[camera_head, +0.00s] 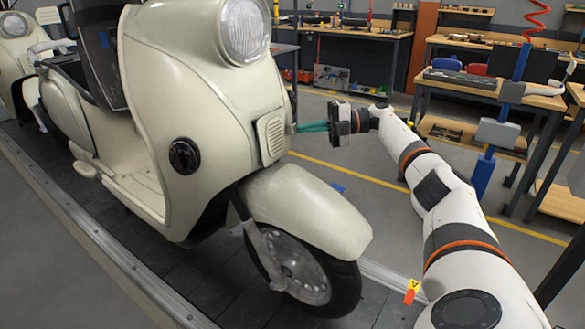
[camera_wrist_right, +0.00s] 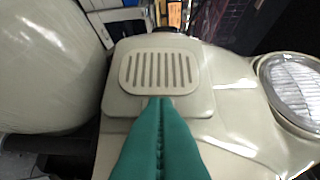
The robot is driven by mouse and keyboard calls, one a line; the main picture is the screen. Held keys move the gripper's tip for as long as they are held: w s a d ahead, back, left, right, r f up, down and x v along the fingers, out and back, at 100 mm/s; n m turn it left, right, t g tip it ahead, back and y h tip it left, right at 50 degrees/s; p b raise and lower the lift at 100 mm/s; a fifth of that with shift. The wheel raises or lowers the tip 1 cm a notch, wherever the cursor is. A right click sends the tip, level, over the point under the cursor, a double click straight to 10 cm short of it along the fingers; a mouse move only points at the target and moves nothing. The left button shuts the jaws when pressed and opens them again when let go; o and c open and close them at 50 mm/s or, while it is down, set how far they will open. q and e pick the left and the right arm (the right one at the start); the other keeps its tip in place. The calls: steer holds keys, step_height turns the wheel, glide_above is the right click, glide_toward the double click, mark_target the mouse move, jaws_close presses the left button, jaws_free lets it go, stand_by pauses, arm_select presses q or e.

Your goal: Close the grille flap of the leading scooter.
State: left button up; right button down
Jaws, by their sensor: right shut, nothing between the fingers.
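The leading scooter (camera_head: 185,85) is cream and stands upright on the conveyor, its round headlight (camera_head: 245,30) and front wheel towards me. The grille flap (camera_head: 271,136) is a small cream panel with slots on the scooter's front. In the right wrist view the grille flap (camera_wrist_right: 160,69) lies straight ahead, and I see no clear gap around it. My right gripper (camera_head: 298,128) comes in from the right with green fingers. The fingers (camera_wrist_right: 160,105) are together and empty, with their tips at the flap's lower edge in the wrist view. Contact is hard to tell. My left gripper is not in view.
A second cream scooter (camera_head: 14,60) stands behind at the far left. The front fender (camera_head: 308,208) juts out below the flap. Workbenches (camera_head: 490,85) with tools stand at the back right. The grey floor (camera_head: 370,165) right of the conveyor is open.

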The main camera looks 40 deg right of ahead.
steer(key=shift+w+d+r+t, duration=0.15)
steer(key=shift+w+r+t, duration=0.2)
steer(key=shift+r, duration=0.1)
steer(key=b+v, duration=0.1)
steer(key=v, duration=0.6)
steer(key=shift+s+f+b, duration=0.25)
steer(key=shift+s+b, duration=0.05)
